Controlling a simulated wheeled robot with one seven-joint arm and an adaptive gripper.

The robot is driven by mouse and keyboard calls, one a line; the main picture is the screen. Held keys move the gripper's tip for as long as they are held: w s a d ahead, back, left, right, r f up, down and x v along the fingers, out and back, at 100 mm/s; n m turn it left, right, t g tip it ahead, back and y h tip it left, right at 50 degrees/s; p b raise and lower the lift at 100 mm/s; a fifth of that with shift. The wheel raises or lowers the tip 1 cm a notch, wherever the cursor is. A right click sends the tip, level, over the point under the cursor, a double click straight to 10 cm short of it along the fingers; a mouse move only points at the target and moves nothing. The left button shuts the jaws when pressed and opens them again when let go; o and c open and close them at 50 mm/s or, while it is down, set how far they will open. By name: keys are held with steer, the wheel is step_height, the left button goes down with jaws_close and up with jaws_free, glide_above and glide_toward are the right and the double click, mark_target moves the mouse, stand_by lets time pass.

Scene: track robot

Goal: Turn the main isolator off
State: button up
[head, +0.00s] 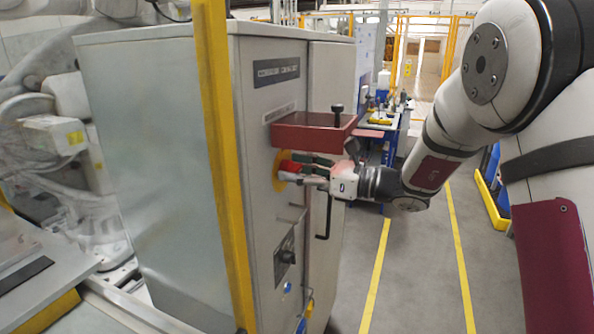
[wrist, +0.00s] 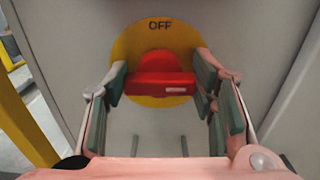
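The main isolator is a red handle (wrist: 160,82) on a round yellow plate (wrist: 135,45) marked OFF at its top. In the wrist view the handle's bar lies horizontal, with a small white mark near its right end. In the head view the handle (head: 288,166) sticks out from the cabinet front. My gripper (wrist: 168,92) is open, with one finger at each end of the bar. I cannot tell whether either finger touches it. In the head view my gripper (head: 308,168) reaches in from the right; its fingertips partly hide the handle.
A red box (head: 305,138) with a black knob juts out just above my gripper. A yellow post (head: 222,150) stands at left.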

steer(key=c, duration=0.3)
steer(key=n+b, duration=0.3)
steer(key=n, duration=0.2)
steer(key=shift+f+n, duration=0.15)
steer(key=shift+n, duration=0.15)
steer(key=n+b, duration=0.4)
steer(key=n, duration=0.1)
steer(key=shift+s+f, duration=0.1)
steer(key=shift+f, duration=0.1)
steer(key=n+b, duration=0.4)
steer(key=b, duration=0.2)
steer(key=shift+f+n, duration=0.15)
steer(key=shift+n, duration=0.15)
steer(key=n+b, duration=0.2)
steer(key=b, duration=0.2)
steer(key=shift+s, duration=0.1)
steer(key=shift+n, duration=0.4)
